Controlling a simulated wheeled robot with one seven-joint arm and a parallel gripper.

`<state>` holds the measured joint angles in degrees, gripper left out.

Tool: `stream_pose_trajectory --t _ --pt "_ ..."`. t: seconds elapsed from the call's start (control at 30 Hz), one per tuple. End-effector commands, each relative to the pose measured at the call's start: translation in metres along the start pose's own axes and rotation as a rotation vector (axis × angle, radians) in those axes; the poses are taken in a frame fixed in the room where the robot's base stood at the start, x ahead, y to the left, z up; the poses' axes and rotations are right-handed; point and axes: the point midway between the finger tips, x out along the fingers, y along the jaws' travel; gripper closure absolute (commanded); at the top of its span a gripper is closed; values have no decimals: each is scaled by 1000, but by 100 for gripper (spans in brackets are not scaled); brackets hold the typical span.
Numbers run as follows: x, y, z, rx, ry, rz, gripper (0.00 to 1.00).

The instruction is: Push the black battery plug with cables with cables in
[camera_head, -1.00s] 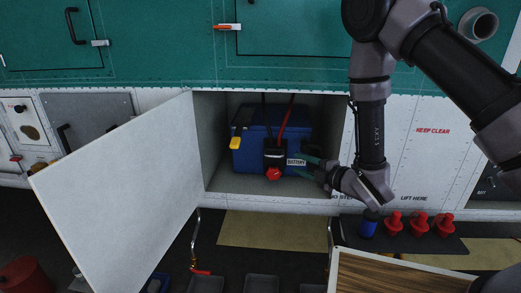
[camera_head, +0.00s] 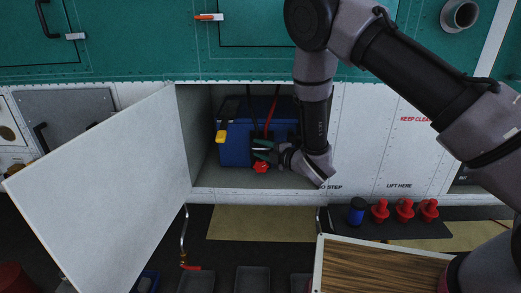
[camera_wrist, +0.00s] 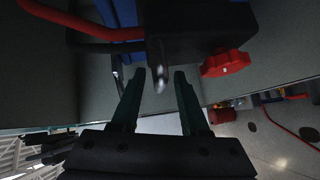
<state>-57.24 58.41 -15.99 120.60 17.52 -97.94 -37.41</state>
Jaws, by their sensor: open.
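The blue battery (camera_head: 235,147) stands inside the open white compartment. The black battery plug (camera_wrist: 205,35) is at its front, mostly hidden by my gripper in the head view. Its red knob (camera_head: 261,167) shows below my gripper and also in the wrist view (camera_wrist: 225,63). A red cable (camera_head: 272,115) and a black cable (camera_head: 251,108) run up from the plug area.
The compartment's white door (camera_head: 105,190) hangs open to the left. My arm comes in from the right. A yellow piece (camera_head: 221,136) sits on the battery's left side. Several red caps (camera_head: 404,210) and a blue can (camera_head: 357,211) stand below right, near a wooden-topped surface (camera_head: 375,270).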

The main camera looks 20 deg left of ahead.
Motion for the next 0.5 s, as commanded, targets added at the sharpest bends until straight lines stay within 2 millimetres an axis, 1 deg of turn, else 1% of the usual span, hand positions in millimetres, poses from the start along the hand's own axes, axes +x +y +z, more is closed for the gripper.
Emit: stream_pose_trajectory --t 0.17,0.2,0.27,0.3,0.5 --pt "0 0 0 0 0 0 55" --pt "0 0 0 0 0 0 71" --pt "0 0 0 0 0 0 94" --pt "0 0 0 0 0 -1 100" --pt "-1 -1 0 0 0 -2 100"
